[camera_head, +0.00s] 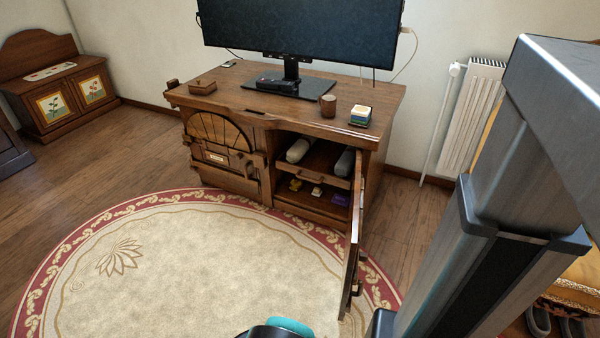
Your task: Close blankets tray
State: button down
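The blankets tray (313,175) is a brown wooden pull-out tray in the right-hand opening of the wooden cabinet (225,115). Two rolled blankets lie in it, a pale one (298,150) at the left and a grey one (344,163) at the right. Its front has a small handle at the middle. The tray front sits near the cabinet opening; how far it is pulled out is hard to tell. The cabinet's right door (355,225) stands swung open toward me, just right of the tray.
Small items, one purple (340,199), lie on the shelf below the tray. A monitor (300,30), a mug (328,105) and a wooden box (203,86) stand on top. A round rug (190,260) covers clear floor in front. A radiator (470,115) is at the right.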

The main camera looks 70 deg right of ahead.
aim_at(317, 166)
jog(key=z, duration=0.1)
jog(key=i, duration=0.7)
jog(key=z, duration=0.65)
jog(key=i, duration=0.5)
jog(key=z, duration=0.25)
